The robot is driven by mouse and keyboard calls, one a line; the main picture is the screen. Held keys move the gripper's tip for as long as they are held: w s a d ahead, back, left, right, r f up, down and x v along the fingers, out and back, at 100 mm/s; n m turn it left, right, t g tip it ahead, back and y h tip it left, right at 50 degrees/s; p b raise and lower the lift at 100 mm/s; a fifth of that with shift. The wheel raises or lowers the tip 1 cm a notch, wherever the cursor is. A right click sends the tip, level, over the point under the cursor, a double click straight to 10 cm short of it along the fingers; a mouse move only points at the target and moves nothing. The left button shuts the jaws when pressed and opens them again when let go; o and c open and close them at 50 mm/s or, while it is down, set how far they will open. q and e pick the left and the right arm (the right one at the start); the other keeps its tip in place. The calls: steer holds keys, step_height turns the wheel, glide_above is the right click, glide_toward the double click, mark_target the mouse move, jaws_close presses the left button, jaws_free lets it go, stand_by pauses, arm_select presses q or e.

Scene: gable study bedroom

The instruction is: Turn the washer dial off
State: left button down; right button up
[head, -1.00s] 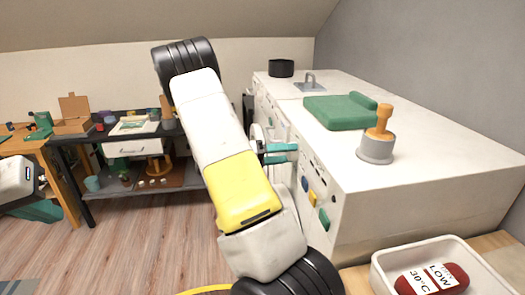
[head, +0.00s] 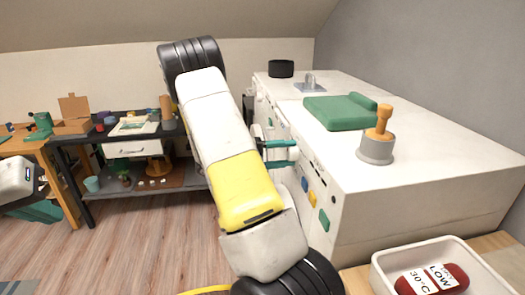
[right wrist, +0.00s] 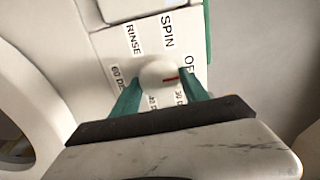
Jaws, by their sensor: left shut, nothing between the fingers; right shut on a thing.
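The washer dial (right wrist: 158,74) is a round white knob with a red mark, on a white panel labelled RINSE, SPIN, OFF and several DEG settings. The red mark points right in the right wrist view, near the OFF and 30 DEG labels; I cannot tell which exactly. My right gripper (right wrist: 160,92) is shut on the dial, one teal finger on each side. In the head view, my right gripper (head: 281,153) is at the front of the white units, and the dial is hidden. My left gripper (head: 37,211) is shut and empty at the far left edge, away from the washer.
The white counter (head: 440,155) holds a green folded cloth (head: 335,112), a grey stamp-like object with an orange handle (head: 376,150) and a black pot (head: 281,69). A white tray (head: 380,270) stands at bottom right. Bare wooden floor (head: 135,245) lies left of my right arm.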

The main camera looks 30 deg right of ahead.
stand_by(0.3)
steer(key=o, duration=1.4)
steer(key=shift+c, duration=0.2)
steer(key=v, duration=0.8)
steer(key=shift+s, duration=0.1)
